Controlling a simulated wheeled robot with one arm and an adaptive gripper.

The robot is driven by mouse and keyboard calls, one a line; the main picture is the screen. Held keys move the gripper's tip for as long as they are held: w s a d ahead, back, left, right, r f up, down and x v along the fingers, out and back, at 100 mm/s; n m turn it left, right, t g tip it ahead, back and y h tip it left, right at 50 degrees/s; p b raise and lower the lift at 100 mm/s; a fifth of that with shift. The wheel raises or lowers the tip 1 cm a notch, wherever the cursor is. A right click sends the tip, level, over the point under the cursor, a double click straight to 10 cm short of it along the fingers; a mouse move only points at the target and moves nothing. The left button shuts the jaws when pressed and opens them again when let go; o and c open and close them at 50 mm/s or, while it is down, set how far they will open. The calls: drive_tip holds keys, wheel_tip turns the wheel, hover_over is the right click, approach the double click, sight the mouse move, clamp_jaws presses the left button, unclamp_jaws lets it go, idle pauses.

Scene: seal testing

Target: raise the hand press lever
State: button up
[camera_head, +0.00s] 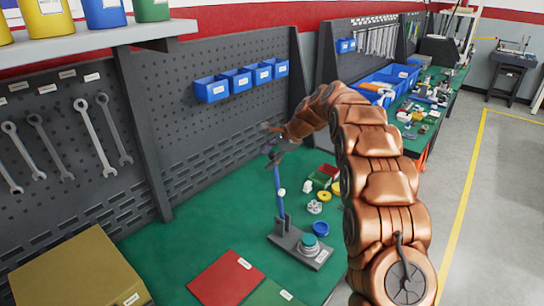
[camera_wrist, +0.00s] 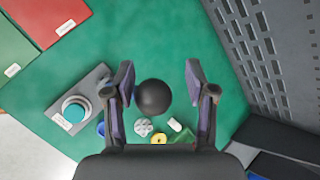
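The hand press has a grey base (camera_head: 291,252), a thin blue upright (camera_head: 278,183) and a teal round pad (camera_head: 309,241) on its base. In the wrist view the base and the teal pad (camera_wrist: 75,108) lie at the left. A black ball knob (camera_wrist: 154,97), apparently the lever's end, sits between the fingers of my gripper (camera_wrist: 158,78). My gripper is open, with a gap on both sides of the knob. In the head view my gripper (camera_head: 275,152) is at the top of the press, and the lever itself is mostly hidden there.
Small parts, such as a blue ring (camera_head: 320,228) and a white piece (camera_head: 314,207), lie right of the press. A pegboard with blue bins (camera_head: 211,89) stands close behind.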

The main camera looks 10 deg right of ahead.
drive_tip(key=shift+s+d+r, duration=0.25)
drive_tip(key=shift+d, duration=0.25)
drive_tip(key=v, duration=1.2)
